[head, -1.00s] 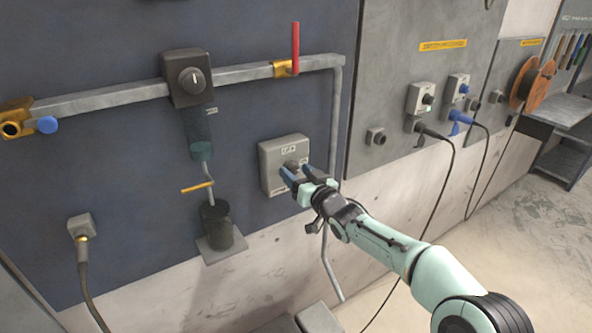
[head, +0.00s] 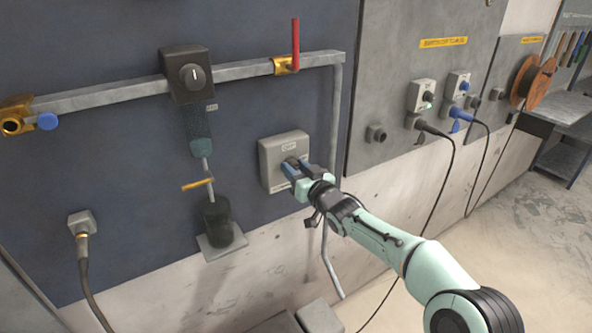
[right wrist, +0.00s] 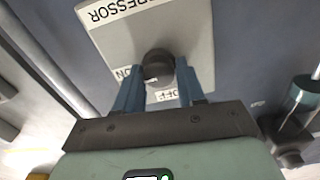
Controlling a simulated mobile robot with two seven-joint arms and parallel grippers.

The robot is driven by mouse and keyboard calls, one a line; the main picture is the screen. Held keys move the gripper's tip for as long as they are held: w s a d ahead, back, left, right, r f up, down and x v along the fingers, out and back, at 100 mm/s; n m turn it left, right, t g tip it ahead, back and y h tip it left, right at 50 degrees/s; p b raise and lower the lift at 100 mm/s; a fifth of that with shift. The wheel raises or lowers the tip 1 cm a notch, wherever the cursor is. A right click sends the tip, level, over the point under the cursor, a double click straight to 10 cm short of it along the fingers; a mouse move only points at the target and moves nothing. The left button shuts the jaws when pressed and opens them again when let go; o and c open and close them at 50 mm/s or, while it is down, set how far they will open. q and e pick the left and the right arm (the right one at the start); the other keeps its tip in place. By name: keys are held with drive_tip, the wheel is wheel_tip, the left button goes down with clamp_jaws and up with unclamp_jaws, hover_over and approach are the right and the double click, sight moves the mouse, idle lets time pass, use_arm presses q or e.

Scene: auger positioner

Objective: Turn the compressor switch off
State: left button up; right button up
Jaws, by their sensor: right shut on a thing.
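The compressor switch is a light grey square box (head: 268,160) on the dark blue wall panel, with a round dark knob (right wrist: 158,64) at its centre. In the right wrist view the box's label (right wrist: 115,10) is upside down and partly cut off, reading "PRESSOR". "ON" shows left of the knob and "OFF" below it. My right gripper (head: 295,166) is at the box's face, its blue fingers shut on the knob's two sides; they also show in the right wrist view (right wrist: 160,85). The knob's exact pointing is hard to tell. My left gripper is not in view.
A grey pipe with a red-handled valve (head: 295,45) runs above the switch and drops beside it. A black regulator (head: 187,75) and dark cup (head: 217,222) are left. Grey cabinets with sockets (head: 421,95) and cables stand right. The floor (head: 510,240) at right is clear.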

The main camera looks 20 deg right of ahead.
drive_tip(key=n+b, duration=0.2)
drive_tip(key=n, duration=0.1)
drive_tip(key=shift+f+n, duration=0.1)
drive_tip(key=shift+n, duration=0.3)
drive_tip(key=n+b, duration=0.2)
drive_tip(key=n, duration=0.2)
drive_tip(key=shift+n, duration=0.3)
drive_tip(key=n+b, duration=0.1)
drive_tip(key=n, duration=0.3)
drive_tip(key=shift+n+b, duration=0.3)
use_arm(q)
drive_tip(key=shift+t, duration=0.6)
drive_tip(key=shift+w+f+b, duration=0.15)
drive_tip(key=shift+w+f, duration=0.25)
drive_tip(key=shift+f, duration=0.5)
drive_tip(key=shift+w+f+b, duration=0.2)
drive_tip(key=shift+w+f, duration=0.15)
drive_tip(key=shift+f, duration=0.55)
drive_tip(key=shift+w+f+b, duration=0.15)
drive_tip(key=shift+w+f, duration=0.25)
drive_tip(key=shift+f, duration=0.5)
use_arm(e)
drive_tip(key=shift+n+y, duration=0.4)
drive_tip(key=shift+n, duration=1.9)
drive_tip(key=shift+r, duration=0.2)
drive_tip(key=o, duration=0.7)
drive_tip(key=shift+o, duration=1.4)
drive_tip(key=shift+f, duration=0.15)
